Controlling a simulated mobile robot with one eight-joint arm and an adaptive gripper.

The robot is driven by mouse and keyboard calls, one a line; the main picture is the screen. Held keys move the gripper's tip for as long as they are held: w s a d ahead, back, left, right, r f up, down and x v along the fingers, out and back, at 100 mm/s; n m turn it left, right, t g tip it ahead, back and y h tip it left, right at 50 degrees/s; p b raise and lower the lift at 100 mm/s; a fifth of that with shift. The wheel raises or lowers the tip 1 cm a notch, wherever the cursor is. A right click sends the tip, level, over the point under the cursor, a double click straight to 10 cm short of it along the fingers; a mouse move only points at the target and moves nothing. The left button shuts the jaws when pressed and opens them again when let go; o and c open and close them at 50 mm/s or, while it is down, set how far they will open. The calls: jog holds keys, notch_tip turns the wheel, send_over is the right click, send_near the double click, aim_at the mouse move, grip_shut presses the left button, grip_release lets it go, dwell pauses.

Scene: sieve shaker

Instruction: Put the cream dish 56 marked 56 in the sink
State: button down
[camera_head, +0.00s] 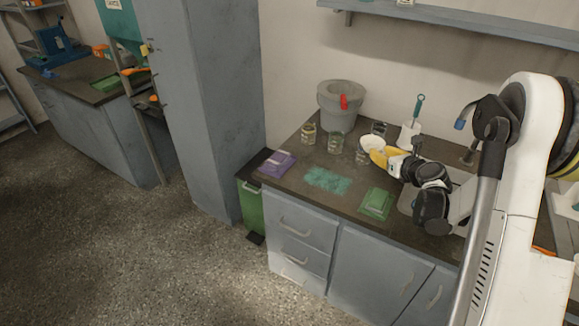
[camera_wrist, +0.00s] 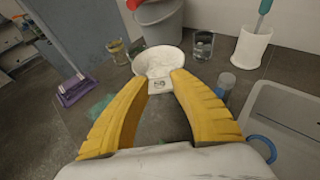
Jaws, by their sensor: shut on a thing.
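The cream dish (camera_head: 371,144) is a shallow round bowl with a small marked tab facing my gripper; the mark is too small to read surely. In the wrist view the dish (camera_wrist: 158,60) sits at the tips of my yellow fingers. My gripper (camera_wrist: 161,80) is shut on its near edge, and it also shows over the counter in the head view (camera_head: 379,156). The sink (camera_wrist: 270,103) is a pale basin at the right of the wrist view. In the head view my arm hides most of it.
Several glass jars (camera_head: 335,143) stand near the dish, with a grey bucket (camera_head: 335,108) behind. A brush in a white holder (camera_head: 409,134) stands by the wall. A green cloth (camera_head: 377,203) and a purple item (camera_head: 276,164) lie on the counter (camera_head: 300,183).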

jog(key=b, duration=0.5)
send_over(338, 176)
notch_tip(338, 176, down, 8)
jog(key=shift+r, duration=0.25)
notch_tip(338, 176, down, 4)
jog(key=shift+f+b, duration=0.1)
jog(key=shift+b, duration=0.95)
jog(key=shift+r, duration=0.25)
jog(key=c, duration=1.2)
grip_release()
jog(key=shift+f, duration=0.15)
